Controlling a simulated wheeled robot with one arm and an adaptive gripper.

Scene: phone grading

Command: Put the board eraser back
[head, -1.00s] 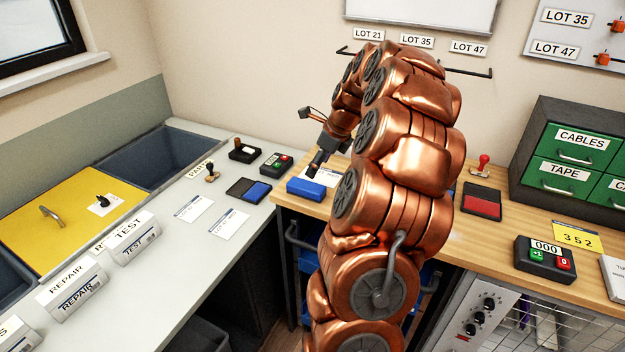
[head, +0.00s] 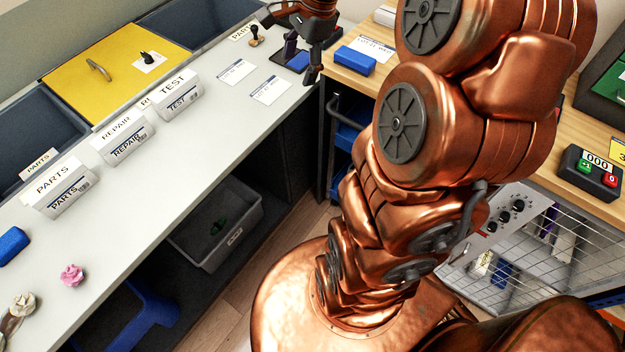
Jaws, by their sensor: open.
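Two blue blocks show in the head view, and I cannot tell which is the board eraser. One blue block (head: 355,61) lies on the wooden bench beside a printed card. The other blue block (head: 13,245) lies on the grey counter at the far left edge, partly cut off. My gripper (head: 301,60) is open and points down over the back right end of the grey counter, left of the bench block and apart from it.
Folded signs for parts (head: 60,190), repair (head: 122,140) and test (head: 175,97) stand along the grey counter. A pink crumpled thing (head: 72,275) lies near its front left. A grey bin (head: 205,245) sits below. The counter's middle is mostly clear.

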